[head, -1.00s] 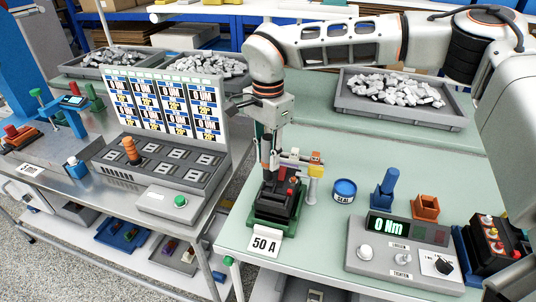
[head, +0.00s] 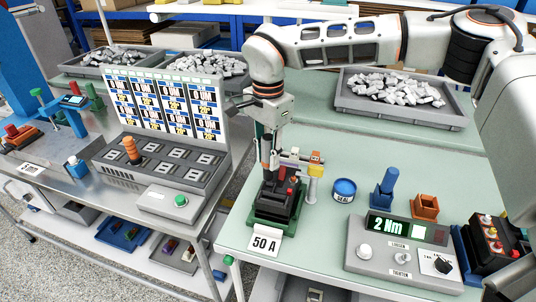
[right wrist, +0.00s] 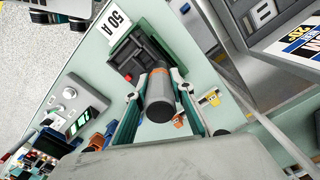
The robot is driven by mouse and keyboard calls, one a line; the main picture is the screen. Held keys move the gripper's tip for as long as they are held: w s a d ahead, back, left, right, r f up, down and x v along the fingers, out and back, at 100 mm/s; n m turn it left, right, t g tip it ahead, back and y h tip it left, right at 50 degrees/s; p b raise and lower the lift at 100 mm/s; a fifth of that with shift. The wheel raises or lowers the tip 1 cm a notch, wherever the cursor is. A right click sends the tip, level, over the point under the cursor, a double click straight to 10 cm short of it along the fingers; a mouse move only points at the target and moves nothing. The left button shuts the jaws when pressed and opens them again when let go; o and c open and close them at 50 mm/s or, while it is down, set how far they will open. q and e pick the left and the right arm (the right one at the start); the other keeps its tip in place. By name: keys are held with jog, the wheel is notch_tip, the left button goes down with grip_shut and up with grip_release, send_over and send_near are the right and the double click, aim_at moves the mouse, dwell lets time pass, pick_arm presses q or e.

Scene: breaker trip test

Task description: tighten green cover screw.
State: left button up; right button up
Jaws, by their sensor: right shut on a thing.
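My right gripper (head: 268,158) is shut on a dark grey cylindrical driver with an orange band; the driver (right wrist: 160,98) shows between the fingers in the right wrist view. It stands over a black breaker (head: 283,207), which sits in a green holder (head: 262,220) behind a "50 A" card (head: 264,246). The breaker also shows in the right wrist view (right wrist: 127,62), with a red part on it. The driver's tip and the green cover screw are hidden. The torque box (head: 372,258) has a display (head: 388,225) reading "2 Nm". My left gripper is not in view.
A blue seal tin (head: 344,190), a blue block (head: 385,188) and an orange holder (head: 425,207) stand right of the breaker. A grey tray of pale parts (head: 400,98) is behind.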

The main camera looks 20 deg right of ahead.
aim_at(268, 137)
jog(key=shift+r+p, duration=1.1)
jog(key=shift+r, duration=0.05)
jog(key=shift+r+p, duration=0.6)
jog(key=shift+r, duration=1.3)
